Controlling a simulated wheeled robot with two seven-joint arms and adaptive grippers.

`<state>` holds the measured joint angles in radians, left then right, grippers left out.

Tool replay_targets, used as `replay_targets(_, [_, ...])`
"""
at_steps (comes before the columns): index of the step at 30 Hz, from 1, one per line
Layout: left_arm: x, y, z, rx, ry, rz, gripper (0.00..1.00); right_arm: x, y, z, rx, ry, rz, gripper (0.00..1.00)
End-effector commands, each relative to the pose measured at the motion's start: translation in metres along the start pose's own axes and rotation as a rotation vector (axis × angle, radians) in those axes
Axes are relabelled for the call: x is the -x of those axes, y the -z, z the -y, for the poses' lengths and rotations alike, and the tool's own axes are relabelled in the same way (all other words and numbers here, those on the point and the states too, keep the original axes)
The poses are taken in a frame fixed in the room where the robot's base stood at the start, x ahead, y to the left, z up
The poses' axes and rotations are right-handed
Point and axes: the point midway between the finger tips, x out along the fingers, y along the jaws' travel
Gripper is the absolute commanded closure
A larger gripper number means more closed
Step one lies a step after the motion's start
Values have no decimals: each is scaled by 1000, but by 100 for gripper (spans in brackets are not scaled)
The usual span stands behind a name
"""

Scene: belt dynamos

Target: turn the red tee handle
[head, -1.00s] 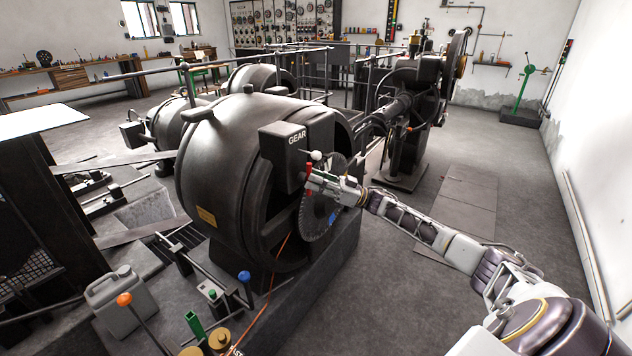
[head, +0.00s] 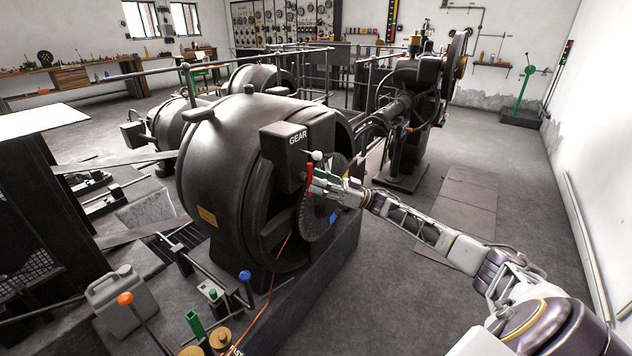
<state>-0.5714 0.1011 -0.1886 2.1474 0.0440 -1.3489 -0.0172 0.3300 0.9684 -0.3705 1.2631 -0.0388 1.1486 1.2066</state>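The red tee handle (head: 309,179) is a small upright red bar below the black box marked GEAR, on the right side of the large dark dynamo drum. My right gripper (head: 315,183) is just to the right of the handle, with its pale fingers pointing left at it. The fingers look spread apart, with nothing seen between them. The handle's bar shows almost whole to the left of the fingertips. Whether a fingertip still touches it is too small to tell. My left gripper is not in view.
The GEAR box (head: 284,158) and a white ball knob (head: 316,156) sit just above the gripper. A toothed dark disc (head: 320,215) is close below and behind it. Levers with orange (head: 125,298) and blue (head: 244,275) knobs stand at lower left. The floor at right is clear.

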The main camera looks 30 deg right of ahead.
Motion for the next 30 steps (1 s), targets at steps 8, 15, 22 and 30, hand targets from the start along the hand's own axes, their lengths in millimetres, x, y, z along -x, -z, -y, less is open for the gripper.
replay_targets(8, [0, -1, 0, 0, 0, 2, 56, 36, 0, -1, 0, -2, 1, 64])
replay_targets(15, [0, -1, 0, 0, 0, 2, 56, 72, 0, 0, 0, -1, 1, 64])
replay_targets(22, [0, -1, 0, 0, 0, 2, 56, 98, 0, 0, 1, 0, -1, 64])
replay_targets(30, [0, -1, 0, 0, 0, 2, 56, 107, 0, 0, 1, 3, -2, 64])
